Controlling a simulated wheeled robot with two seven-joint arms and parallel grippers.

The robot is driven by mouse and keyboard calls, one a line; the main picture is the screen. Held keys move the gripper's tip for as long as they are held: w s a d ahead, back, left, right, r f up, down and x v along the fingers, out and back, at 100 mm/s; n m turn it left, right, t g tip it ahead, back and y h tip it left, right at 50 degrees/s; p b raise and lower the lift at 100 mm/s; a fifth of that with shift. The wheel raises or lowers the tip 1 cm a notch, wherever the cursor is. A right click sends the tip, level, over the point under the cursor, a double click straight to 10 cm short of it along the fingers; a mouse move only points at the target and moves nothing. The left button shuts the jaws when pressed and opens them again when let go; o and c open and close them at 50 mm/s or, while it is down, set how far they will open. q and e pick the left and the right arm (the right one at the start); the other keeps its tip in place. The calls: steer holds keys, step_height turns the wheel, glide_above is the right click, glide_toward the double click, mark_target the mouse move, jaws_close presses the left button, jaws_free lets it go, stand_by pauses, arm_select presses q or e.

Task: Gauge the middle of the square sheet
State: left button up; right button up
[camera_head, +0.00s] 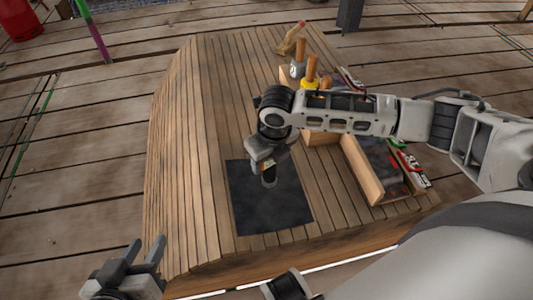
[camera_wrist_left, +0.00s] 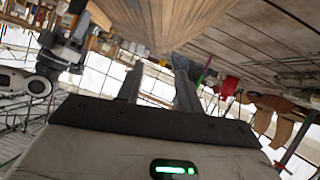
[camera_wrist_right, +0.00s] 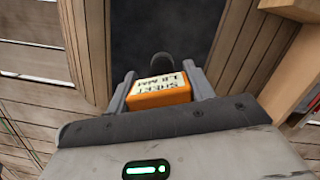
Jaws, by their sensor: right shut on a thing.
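The square sheet (camera_head: 285,208) is dark, almost black, and lies flat on the slatted wooden table. It also shows in the right wrist view (camera_wrist_right: 135,35). My right gripper (camera_head: 266,163) is over the sheet's upper middle, shut on an orange block with a pale lettered label (camera_wrist_right: 160,92). A grey rounded end of the held thing (camera_head: 269,181) points down at the sheet; whether it touches cannot be told. My left gripper (camera_head: 146,245) is open and empty, off the table's near left corner. Its two fingers stand apart in the left wrist view (camera_wrist_left: 160,72).
A wooden-walled tray (camera_head: 362,170) stands right of the sheet, partly behind my right arm. Tools with wooden handles (camera_head: 298,62) stand at the table's far side. The table's left part (camera_head: 180,130) is clear.

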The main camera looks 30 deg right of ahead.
mark_target(268, 170)
steer(key=shift+f, duration=0.1)
steer(key=shift+f+b, duration=0.65)
steer(key=shift+f, duration=0.9)
arm_select(q)
steer(key=shift+d+r+t+h, duration=0.35)
steer(key=shift+r+t+h, duration=0.05)
steer(key=shift+r, duration=0.25)
arm_select(e)
steer(key=shift+f, duration=0.65)
steer(key=o, duration=1.2)
steer(key=shift+c, duration=0.2)
arm_select(q)
steer(key=shift+a, duration=0.1)
